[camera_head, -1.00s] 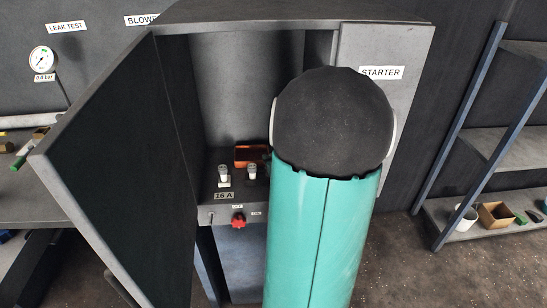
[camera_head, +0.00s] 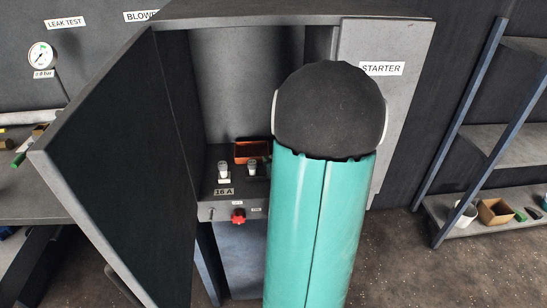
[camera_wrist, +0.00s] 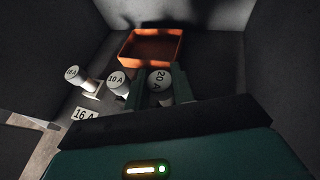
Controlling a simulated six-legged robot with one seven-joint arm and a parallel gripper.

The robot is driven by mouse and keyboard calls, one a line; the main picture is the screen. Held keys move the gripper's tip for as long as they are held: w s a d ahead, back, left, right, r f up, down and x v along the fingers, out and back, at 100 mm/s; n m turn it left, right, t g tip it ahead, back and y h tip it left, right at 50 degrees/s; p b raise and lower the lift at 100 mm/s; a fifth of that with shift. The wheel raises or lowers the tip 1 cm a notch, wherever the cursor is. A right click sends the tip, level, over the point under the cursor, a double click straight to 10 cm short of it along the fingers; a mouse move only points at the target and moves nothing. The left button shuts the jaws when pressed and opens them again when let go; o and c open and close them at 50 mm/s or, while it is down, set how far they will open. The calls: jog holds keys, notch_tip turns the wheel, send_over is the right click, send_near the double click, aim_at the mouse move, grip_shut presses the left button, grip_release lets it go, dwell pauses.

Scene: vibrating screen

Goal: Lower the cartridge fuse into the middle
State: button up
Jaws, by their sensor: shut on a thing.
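In the wrist view my gripper (camera_wrist: 160,91) has its two dark green fingers on either side of a white round-capped fuse marked 20 A (camera_wrist: 158,78), and is shut on it. A fuse marked 10 A (camera_wrist: 118,82) stands just left of the fingers. Another white-capped fuse (camera_wrist: 72,73) on a pale base is further left; its mark looks like 16 A. I cannot tell whether the held fuse touches a seat; its lower end is hidden. In the head view two white fuses (camera_head: 223,168) (camera_head: 251,168) show, while my arm hides the gripper.
An orange open tray (camera_wrist: 151,46) lies behind the fuses. The open cabinet door (camera_head: 115,160) stands left. The starter cabinet's side walls closely flank the workspace.

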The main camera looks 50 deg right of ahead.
jog(key=shift+f, duration=0.6)
jog(key=o, duration=1)
jog(key=shift+o, duration=0.2)
